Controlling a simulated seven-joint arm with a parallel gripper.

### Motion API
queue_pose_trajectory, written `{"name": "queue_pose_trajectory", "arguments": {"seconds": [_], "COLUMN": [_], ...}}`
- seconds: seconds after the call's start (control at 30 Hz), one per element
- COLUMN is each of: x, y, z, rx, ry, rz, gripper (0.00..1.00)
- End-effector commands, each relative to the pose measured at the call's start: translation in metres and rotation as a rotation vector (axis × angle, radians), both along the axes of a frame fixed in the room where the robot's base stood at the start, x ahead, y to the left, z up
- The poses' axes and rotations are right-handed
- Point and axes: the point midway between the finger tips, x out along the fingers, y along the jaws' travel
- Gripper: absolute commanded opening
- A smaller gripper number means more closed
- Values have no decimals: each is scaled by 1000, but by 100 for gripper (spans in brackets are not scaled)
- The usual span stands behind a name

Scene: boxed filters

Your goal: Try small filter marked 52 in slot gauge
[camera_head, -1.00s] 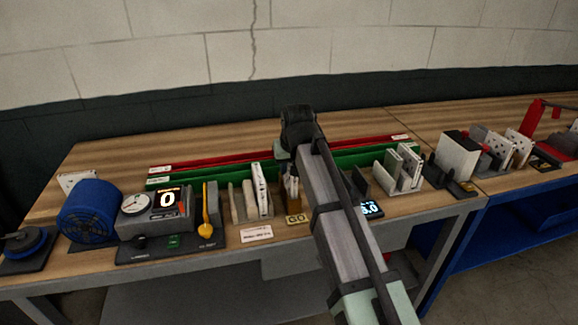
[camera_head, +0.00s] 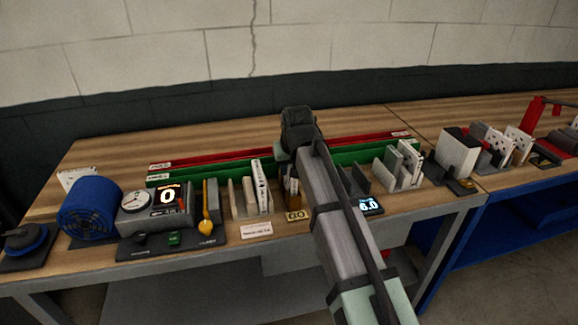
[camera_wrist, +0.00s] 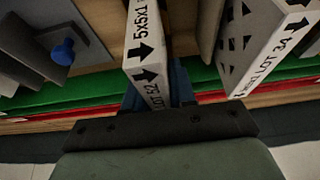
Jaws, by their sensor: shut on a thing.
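The small filter marked LOT 52 (camera_wrist: 143,50) is a white, thin, upright piece with black arrows and "5x5x1" on its edge. My gripper (camera_wrist: 157,95) is shut on it, with blue finger parts on both sides in the wrist view. In the head view my gripper (camera_head: 298,135) is above and behind the slot gauge (camera_head: 291,192), which bears a GO label (camera_head: 296,216). My arm covers part of the gauge and hides the held filter there. I cannot tell whether the filter sits inside the slot.
A rack with a white filter (camera_head: 260,183) stands just left of the gauge; a LOT 34 filter (camera_wrist: 262,42) is close right in the wrist view. A lit display (camera_head: 370,205) is right of my arm.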

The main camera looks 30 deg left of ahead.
Motion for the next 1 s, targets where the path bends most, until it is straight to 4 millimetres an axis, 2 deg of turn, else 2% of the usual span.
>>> {"name": "queue_pose_trajectory", "arguments": {"seconds": [1.0], "x": [0], "y": [0], "z": [-9], "rx": [1], "ry": [-1], "rz": [0], "gripper": [0]}}
